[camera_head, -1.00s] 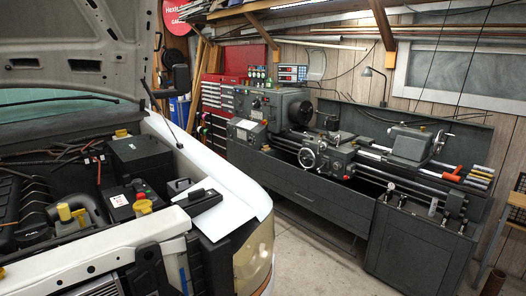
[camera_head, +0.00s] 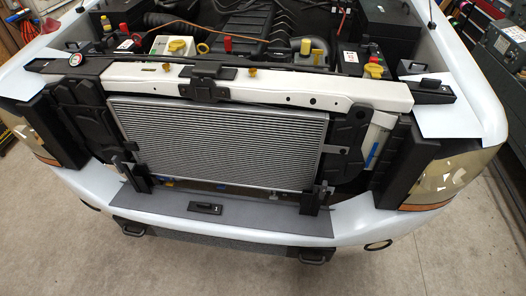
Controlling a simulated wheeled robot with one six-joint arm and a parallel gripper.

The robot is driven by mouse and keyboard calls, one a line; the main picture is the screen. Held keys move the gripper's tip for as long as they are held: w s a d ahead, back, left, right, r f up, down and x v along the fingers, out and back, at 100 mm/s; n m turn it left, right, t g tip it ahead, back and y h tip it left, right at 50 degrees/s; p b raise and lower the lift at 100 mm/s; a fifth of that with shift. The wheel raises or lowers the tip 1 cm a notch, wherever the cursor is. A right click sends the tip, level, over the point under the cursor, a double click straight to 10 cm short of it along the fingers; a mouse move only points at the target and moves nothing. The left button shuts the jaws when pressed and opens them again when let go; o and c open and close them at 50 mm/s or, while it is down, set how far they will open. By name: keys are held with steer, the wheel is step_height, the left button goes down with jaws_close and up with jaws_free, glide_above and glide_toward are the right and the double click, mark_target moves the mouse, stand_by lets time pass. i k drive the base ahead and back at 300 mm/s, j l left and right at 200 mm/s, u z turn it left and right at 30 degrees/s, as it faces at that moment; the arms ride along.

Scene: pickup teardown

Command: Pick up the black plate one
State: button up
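A small black plate-like piece (camera_head: 205,208) with a pale mark lies on the dark grey panel (camera_head: 255,220) along the front bumper. Another black piece (camera_head: 431,88) with a pale mark lies on the right front corner, at the end of the white crossbar (camera_head: 250,84). A flat black strip (camera_head: 58,66) with a round badge lies at the left end of the crossbar. The marks are too small to read, so I cannot tell which is the black plate one. My gripper is not in view.
The silver radiator (camera_head: 218,142) stands upright below the crossbar, between black brackets. The open engine bay with caps and hoses is behind it. Headlights (camera_head: 449,176) flank the front. The concrete floor (camera_head: 450,255) before the bumper is clear.

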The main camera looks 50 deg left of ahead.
mark_target(195, 206)
steer(key=u, duration=2.6)
